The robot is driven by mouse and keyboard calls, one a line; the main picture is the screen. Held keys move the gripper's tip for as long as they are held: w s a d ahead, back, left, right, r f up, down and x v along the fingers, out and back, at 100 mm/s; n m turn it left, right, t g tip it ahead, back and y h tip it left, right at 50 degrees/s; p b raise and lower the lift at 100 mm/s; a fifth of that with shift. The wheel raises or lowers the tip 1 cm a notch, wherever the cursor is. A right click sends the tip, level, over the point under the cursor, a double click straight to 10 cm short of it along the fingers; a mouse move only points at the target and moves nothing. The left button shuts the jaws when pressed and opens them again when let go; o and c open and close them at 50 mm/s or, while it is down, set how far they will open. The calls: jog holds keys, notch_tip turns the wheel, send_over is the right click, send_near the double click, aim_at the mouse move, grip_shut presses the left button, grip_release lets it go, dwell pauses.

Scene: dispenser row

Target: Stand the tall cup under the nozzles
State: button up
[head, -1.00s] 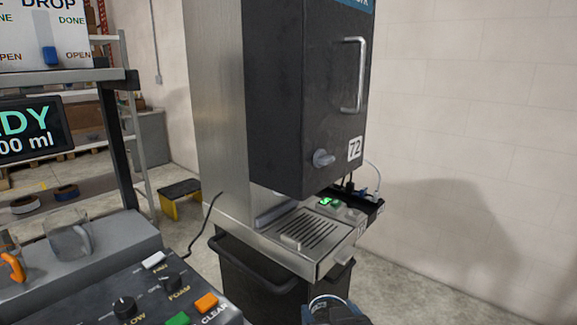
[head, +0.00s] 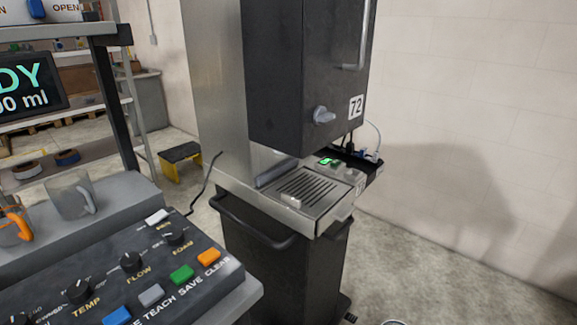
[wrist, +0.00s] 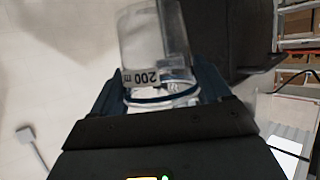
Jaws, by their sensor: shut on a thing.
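A clear tall cup (wrist: 150,40) with a "200 m…" marking fills the top of the wrist view. My gripper (wrist: 162,92) is shut on it, a finger on each side. In the head view only a pale rim, probably the cup's (head: 393,322), shows at the bottom edge; my gripper is out of that view. The dark dispenser (head: 300,80), numbered 72, overhangs a steel drip tray (head: 325,212) with a slotted grate. The nozzles are hidden behind the dispenser's front. The space over the grate looks empty. The cup is apart from the tray, to its lower right.
A control panel (head: 120,275) with knobs and coloured buttons fills the lower left. A grey cup (head: 70,196) and an orange-handled cup (head: 14,228) stand behind it. A dark bin-like base (head: 285,270) is below the tray. The floor at right is clear.

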jog(key=s+f, duration=0.2)
jog(key=shift+s+f, duration=0.1)
jog(key=shift+f, duration=0.2)
jog(key=shift+s+a+f, duration=0.15)
jog(key=shift+s+f, duration=0.35)
jog(key=shift+f, duration=0.05)
